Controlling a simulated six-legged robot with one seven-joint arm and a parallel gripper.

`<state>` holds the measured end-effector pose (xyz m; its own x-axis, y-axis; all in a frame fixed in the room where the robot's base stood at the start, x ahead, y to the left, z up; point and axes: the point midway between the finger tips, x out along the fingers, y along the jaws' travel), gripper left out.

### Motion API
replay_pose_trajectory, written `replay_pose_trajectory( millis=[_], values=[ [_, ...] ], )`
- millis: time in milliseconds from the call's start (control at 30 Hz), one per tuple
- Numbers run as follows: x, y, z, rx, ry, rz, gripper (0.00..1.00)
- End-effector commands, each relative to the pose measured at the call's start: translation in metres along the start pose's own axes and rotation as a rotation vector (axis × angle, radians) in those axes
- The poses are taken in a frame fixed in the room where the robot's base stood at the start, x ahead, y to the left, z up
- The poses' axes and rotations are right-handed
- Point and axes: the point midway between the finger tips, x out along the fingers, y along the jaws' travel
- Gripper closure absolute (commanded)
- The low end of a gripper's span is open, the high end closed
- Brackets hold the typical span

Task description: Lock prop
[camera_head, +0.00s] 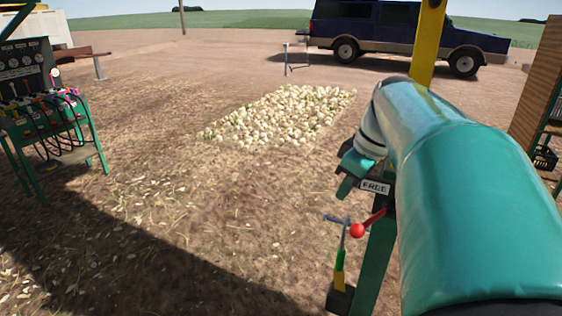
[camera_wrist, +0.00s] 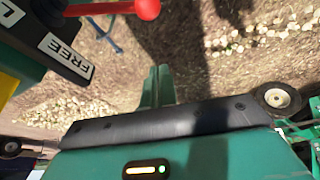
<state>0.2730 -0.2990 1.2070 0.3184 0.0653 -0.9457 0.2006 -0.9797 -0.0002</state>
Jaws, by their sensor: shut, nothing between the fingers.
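The lock lever is a red rod with a red ball knob (camera_head: 357,230), on a green post (camera_head: 374,265) below a "FREE" label plate (camera_head: 376,187). In the wrist view the knob (camera_wrist: 148,9) is at the top edge and the "FREE" label (camera_wrist: 66,55) is at upper left. A second label at the left edge is cut off. My gripper (camera_head: 347,178) is beside the label plate, above the knob. In the wrist view my gripper (camera_wrist: 157,72) is shut and empty, its fingertips below the knob in the picture and apart from it. My arm hides part of the post.
A yellow post (camera_head: 428,45) rises behind my arm. A yellow-green handled part with a blue top (camera_head: 340,260) stands close to the knob. Pale onions (camera_head: 285,115) lie on open ground. A panel stand with hoses (camera_head: 45,110) is left, and a dark blue vehicle (camera_head: 400,30) is behind.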

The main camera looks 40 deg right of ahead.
Motion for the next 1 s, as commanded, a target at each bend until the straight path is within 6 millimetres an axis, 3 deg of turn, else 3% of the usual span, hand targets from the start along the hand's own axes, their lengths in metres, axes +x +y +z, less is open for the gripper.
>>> replay_pose_trajectory(
  millis=[200,500,1000],
  values=[
    [0.039,0.000,0.006,0.005,0.001,0.000,1.00],
    [0.045,0.000,0.037,0.002,0.001,-0.001,1.00],
    [0.045,0.000,0.040,-0.009,0.001,-0.005,1.00]
  ],
)
